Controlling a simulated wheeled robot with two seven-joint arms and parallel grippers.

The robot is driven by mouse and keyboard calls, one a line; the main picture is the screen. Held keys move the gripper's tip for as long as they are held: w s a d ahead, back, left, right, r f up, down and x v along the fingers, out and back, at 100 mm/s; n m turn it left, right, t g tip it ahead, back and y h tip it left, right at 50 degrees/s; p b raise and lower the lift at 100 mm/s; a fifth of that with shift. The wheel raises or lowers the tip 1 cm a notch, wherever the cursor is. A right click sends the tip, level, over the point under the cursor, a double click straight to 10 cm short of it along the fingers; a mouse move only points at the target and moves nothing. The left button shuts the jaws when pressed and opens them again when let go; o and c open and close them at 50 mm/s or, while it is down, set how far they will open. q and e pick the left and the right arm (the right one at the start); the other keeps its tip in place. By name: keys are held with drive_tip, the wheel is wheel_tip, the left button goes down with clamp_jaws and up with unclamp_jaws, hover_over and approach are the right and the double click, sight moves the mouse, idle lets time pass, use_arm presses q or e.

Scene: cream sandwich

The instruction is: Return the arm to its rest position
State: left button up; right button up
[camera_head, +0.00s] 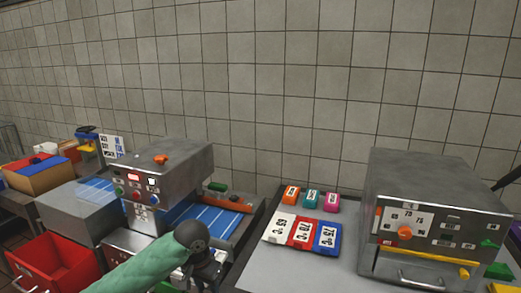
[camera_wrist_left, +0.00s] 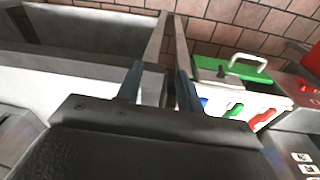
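My left arm, in a green sleeve, comes in from the bottom of the head view. Its dark gripper (camera_head: 207,268) is low in the picture, in front of the grey machine with the blue belt. In the left wrist view the two fingers of my left gripper (camera_wrist_left: 170,50) stand apart with a gap between them. Nothing shows held in that gap. My right gripper is not in view.
A grey machine (camera_head: 165,170) with buttons and a blue belt (camera_head: 215,218) stands close to my left gripper. A red bin (camera_head: 55,268) is at left. Number cards (camera_head: 302,234) and a metal oven (camera_head: 425,200) are at right. A green-lidded container (camera_wrist_left: 235,68) shows in the wrist view.

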use_arm(q)
drive_tip(key=s+d+f+t+h, duration=0.2)
drive_tip(key=s+d+f, duration=0.3)
drive_tip(key=s+f, duration=0.6)
drive_tip(key=s+a+f+n+t+y, duration=0.1)
drive_tip(key=s+a+f+n, duration=0.15)
drive_tip(key=s+a, duration=0.55)
drive_tip(key=s+a+f+n+y, duration=0.1)
drive_tip(key=s+a+f+y, duration=0.15)
drive_tip(key=s, duration=0.95)
drive_tip(key=s+d+f+g, duration=0.1)
drive_tip(key=s+f, duration=0.1)
drive_tip(key=f, duration=1.6)
drive_tip(key=s+d+f+g+h, duration=0.1)
drive_tip(key=s+d+f, duration=0.1)
drive_tip(key=f, duration=1.5)
drive_tip(key=shift+f, duration=0.4)
